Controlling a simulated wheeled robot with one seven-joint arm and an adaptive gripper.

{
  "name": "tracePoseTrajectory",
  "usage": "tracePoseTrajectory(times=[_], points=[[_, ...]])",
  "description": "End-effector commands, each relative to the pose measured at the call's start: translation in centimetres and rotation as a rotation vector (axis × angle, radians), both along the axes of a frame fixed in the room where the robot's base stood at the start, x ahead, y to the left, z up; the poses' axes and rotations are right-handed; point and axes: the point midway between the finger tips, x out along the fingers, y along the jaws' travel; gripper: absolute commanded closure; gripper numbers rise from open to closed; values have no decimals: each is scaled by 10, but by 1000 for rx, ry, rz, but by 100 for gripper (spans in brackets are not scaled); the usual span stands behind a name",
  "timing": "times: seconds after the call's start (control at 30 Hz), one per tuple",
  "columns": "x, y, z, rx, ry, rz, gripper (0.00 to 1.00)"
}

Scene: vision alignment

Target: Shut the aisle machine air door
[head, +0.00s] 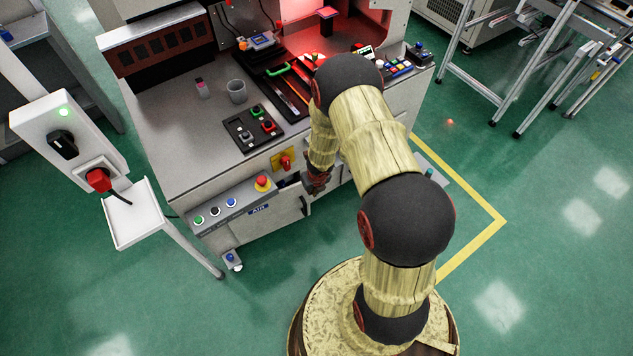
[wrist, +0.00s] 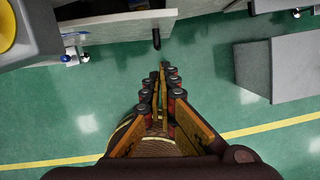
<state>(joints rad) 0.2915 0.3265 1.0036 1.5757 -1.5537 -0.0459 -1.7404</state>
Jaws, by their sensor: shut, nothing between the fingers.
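The air door (head: 281,222) is a light grey panel low on the machine front, beside the blue "AIR" label (head: 259,209). It appears to stand out from the front, with a dark gap behind its upper edge; the exact angle cannot be told. A dark handle (head: 304,206) is at its right end. In the wrist view, the pale door panel (wrist: 118,27) and its dark handle (wrist: 157,40) show at the top. My gripper (head: 318,182) is shut and empty, just right of the door's handle end. In the wrist view, its fingertips (wrist: 163,72) lie below the handle, apart from it in the picture.
A button panel (head: 228,203) with a red emergency stop (head: 263,183) sits left of the gripper. A red switch on a yellow plate (head: 285,162) is above the door. A grey box (wrist: 292,68) stands at the right in the wrist view. Green floor (wrist: 205,60) lies between.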

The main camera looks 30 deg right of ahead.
Motion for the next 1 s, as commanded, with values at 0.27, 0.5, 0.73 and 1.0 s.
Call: tracePoseTrajectory(times=[0.27,0.5,0.73,1.0], points=[[5,-1,-14,-9,-1,30,100],[16,-2,-59,-8,-1,29,100],[27,-3,-103,-8,-2,29,100],[51,-6,-96,-9,-3,30,100]])
